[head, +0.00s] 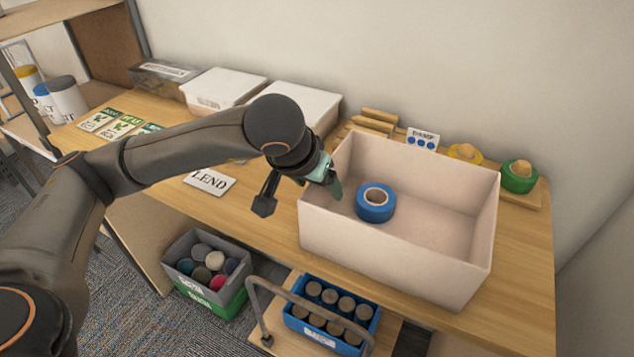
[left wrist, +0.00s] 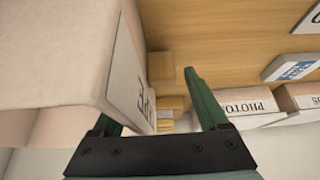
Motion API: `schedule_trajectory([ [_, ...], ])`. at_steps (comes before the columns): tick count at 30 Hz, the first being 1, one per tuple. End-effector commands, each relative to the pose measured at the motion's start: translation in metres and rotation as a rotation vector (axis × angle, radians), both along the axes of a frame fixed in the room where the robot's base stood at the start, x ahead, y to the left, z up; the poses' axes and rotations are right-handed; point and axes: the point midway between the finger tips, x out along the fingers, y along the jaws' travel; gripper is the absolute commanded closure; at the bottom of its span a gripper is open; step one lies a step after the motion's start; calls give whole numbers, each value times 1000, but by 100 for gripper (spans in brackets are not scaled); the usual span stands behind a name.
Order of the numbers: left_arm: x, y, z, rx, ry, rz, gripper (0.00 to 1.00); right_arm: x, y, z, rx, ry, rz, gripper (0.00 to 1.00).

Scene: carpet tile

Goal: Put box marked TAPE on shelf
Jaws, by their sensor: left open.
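A large open pale box (head: 385,252) stands on the wooden table at the right, with a blue tape roll (head: 376,203) inside it. The box fills the left of the left wrist view (left wrist: 60,50). A label (left wrist: 132,85) on its side is seen at a steep angle, only partly readable. My left gripper (head: 334,186) is at the box's left wall, near the rim. In the left wrist view its green fingers (left wrist: 152,105) are apart, and the near finger is partly hidden by the box. I cannot tell whether they touch it. My right gripper is not in view.
A shelf unit (head: 103,45) stands at the far left. Lidded boxes (head: 225,88) line the wall. Rolls and a small sign (head: 423,138) sit behind the pale box. A LEND card (head: 210,181) lies on the table. A grey bin (head: 205,270) and a blue crate (head: 330,315) are below the front edge.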

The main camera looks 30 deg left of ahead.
Motion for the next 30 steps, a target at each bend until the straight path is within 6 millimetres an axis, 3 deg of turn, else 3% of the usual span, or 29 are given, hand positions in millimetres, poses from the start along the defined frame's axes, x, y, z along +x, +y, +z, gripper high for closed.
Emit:
schedule_trajectory([
  [5,-7,-1,19,-2,-6,-1,23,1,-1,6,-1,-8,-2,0],
  [12,-34,-1,66,0,-8,-1,23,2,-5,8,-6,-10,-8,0],
  [18,-52,-1,95,-1,-4,-2,23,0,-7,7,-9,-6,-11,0],
  [22,-58,-1,104,0,-2,-1,18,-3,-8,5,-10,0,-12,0],
  [30,-57,0,109,-35,2,63,18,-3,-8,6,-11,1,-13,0],
])
